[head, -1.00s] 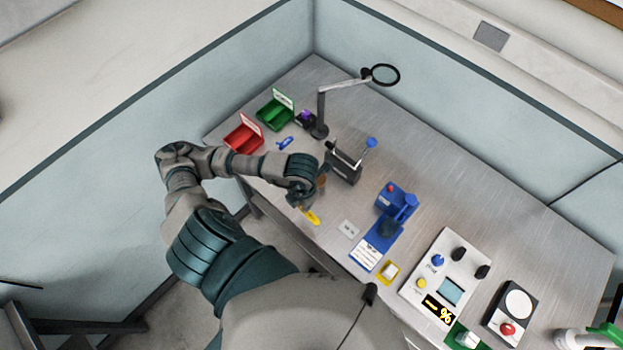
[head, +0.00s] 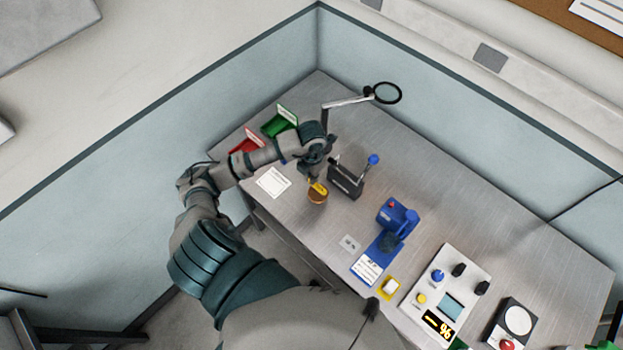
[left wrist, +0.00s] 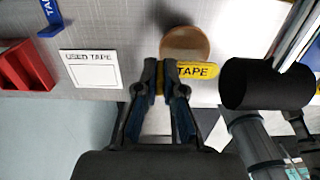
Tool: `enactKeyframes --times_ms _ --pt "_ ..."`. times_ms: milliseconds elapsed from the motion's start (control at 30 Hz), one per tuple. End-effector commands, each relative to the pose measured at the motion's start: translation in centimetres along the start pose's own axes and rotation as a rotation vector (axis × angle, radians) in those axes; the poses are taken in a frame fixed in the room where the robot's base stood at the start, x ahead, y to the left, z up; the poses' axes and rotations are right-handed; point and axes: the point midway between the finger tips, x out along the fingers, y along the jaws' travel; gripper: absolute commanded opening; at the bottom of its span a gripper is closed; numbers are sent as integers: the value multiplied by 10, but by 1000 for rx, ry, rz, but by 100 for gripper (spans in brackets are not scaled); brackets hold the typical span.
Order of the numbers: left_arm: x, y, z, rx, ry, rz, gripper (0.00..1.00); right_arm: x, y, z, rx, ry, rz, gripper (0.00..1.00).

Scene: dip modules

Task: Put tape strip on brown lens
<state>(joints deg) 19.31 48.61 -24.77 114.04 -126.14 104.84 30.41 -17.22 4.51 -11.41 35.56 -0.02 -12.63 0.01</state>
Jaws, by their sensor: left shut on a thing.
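The yellow tape strip (left wrist: 196,71), marked TAPE, is held between the fingers of my left gripper (left wrist: 160,75). It also shows in the head view (head: 320,188), with my left gripper (head: 318,178) at it. The brown lens (left wrist: 184,42) is a round brown piece on the table, and it also shows in the head view (head: 317,198). The strip overlaps the near edge of the lens in both views. I cannot tell whether the strip touches it. My right gripper is not in view.
A white USED TAPE card (left wrist: 91,70) lies left of the lens. Red (head: 246,144) and green (head: 280,122) bins stand at the back left. A dark fixture with a blue-knobbed lever (head: 346,178) stands close on the right. The magnifier (head: 386,93) stands behind.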

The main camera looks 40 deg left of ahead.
Motion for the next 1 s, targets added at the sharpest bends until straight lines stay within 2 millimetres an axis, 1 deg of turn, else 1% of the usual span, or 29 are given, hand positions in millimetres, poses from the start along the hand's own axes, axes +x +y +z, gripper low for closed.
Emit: enactKeyframes --times_ms 67,133,300,600,633,667,700,1000 --pt "3 1 1 0 1 -2 0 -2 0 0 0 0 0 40" --pt "10 0 1 0 2 -2 0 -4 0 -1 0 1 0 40" --pt "33 1 1 0 2 -2 0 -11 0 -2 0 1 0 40" --pt "38 2 1 1 -1 -1 0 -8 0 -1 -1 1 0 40" --pt "37 2 1 1 -1 -1 15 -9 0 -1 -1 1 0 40" --pt "37 2 1 1 -1 -1 22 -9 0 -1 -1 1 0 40" --pt "37 2 1 1 -1 -1 32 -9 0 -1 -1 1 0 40" --pt "36 1 1 1 0 -1 32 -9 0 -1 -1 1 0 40"
